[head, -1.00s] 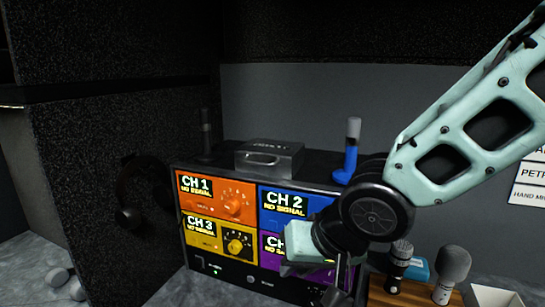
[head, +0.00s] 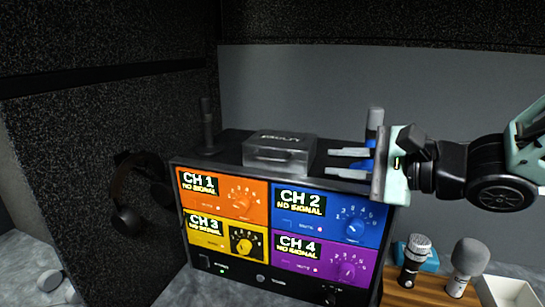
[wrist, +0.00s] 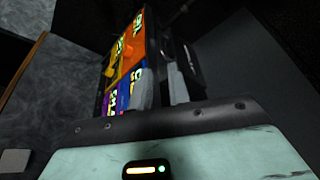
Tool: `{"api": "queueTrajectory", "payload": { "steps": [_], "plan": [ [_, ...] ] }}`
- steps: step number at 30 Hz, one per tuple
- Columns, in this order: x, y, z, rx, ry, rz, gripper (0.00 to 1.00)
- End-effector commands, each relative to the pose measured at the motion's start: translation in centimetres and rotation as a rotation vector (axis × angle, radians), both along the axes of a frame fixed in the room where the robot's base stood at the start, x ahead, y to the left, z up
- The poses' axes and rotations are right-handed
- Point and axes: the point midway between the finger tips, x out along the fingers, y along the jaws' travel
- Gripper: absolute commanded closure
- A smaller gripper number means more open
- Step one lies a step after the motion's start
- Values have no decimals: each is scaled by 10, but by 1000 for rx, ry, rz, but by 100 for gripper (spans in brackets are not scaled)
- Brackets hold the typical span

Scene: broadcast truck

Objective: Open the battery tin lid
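The battery tin (head: 280,155) is a grey metal box on top of the four-channel receiver unit (head: 262,280). Its lid (head: 280,139) lies flat and closed, with dark lettering too small to read surely. A handle-like shape shows on its front face. My gripper (head: 335,163) is just right of the tin, its two fingers pointing left towards the tin's right side. The fingers are apart with nothing visible between them, and a small gap to the tin seems to remain. In the wrist view the open fingers (wrist: 160,88) show beside the coloured panels; the tin is too dark there to make out surely.
A blue handheld microphone with a grey top (head: 375,120) stands behind my gripper. A dark upright microphone (head: 207,130) stands left of the tin. Two microphones (head: 413,262) (head: 467,265) stand on a wooden board at lower right. Headphones (head: 140,190) hang on the left wall.

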Motion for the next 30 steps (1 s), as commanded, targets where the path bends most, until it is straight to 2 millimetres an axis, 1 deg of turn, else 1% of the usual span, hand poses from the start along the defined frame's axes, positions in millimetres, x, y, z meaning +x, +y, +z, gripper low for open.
{"api": "queueTrajectory", "payload": {
  "steps": [4,15,21,24,30],
  "plan": [
    [14,20,-6,0,5,4,82],
    [62,80,-22,-1,3,4,82],
    [84,107,-30,-4,2,3,82],
    [92,116,-32,-2,2,2,82],
    [100,125,-35,-3,0,0,82]
  ]
}}
